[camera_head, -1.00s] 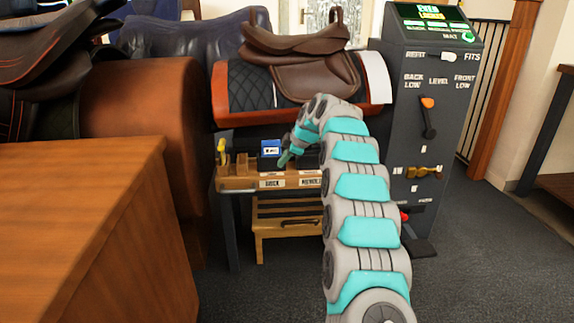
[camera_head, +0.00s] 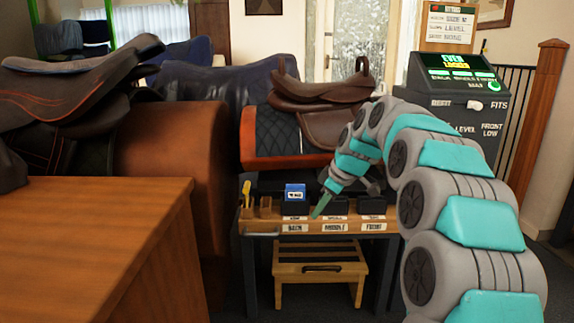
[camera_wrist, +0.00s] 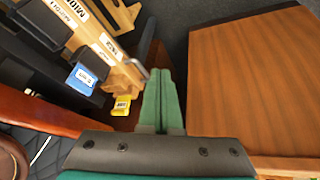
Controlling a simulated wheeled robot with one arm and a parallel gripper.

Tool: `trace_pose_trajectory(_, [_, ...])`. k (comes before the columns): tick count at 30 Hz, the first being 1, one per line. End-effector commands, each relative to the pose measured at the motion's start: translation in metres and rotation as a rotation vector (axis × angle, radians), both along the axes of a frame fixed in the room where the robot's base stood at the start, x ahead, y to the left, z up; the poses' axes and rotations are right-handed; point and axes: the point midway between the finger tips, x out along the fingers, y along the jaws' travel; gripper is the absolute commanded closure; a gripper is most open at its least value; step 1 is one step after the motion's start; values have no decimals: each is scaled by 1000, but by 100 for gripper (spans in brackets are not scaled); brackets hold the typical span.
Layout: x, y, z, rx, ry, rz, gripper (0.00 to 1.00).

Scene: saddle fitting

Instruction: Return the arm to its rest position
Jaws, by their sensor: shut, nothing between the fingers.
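My arm arches in from the right in the head view. My gripper (camera_head: 320,207) points down and left, just in front of the wooden rack with its labelled slots (camera_head: 310,226). In the wrist view the two green fingers of my gripper (camera_wrist: 164,72) lie side by side, shut, with nothing between them. The wrist view shows the floor gap between the rack and a brown wooden cabinet beyond the fingertips.
A wooden cabinet (camera_head: 90,250) fills the lower left. A brown saddle (camera_head: 330,95) sits on a padded stand behind the rack. A step stool (camera_head: 318,270) stands below it. A dark console (camera_head: 462,95) stands at right. The rack holds a blue-labelled block (camera_head: 295,192).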

Motion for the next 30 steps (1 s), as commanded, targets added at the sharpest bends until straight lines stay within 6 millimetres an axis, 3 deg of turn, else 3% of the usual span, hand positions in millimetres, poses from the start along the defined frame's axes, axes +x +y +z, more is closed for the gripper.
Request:
trace_pose_trajectory(1, [-23, 2, 2, 1, 39, -34, 100])
trace_pose_trajectory(12, [-180, -4, -16, -40, 300, -350, 100])
trace_pose_trajectory(24, [-363, -37, -62, -156, 516, -760, 100])
trace_pose_trajectory(30, [-440, -55, -88, -213, 583, -955, 100])
